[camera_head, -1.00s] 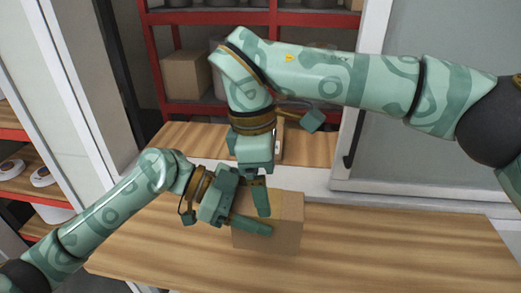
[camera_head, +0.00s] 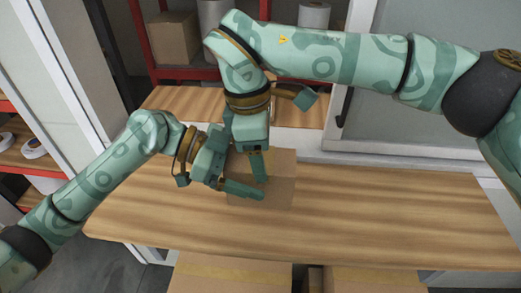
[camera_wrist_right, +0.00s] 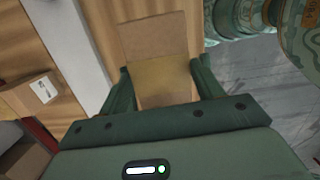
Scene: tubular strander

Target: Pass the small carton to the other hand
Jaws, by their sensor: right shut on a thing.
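My right gripper (camera_wrist_right: 162,80) is shut on the carton, one finger on each side. In the head view it points down onto the carton from above. My left gripper (camera_head: 256,188) reaches in from the left, its fingers spread at the carton's left part. It looks open; whether it touches the carton is hidden. The carton's far side is hidden.
The wooden table (camera_head: 380,210) is clear on the right. Brown boxes (camera_head: 230,275) stand below its near edge. Behind are a red shelf rack (camera_head: 139,40) with a brown box (camera_head: 173,38), and white rolls.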

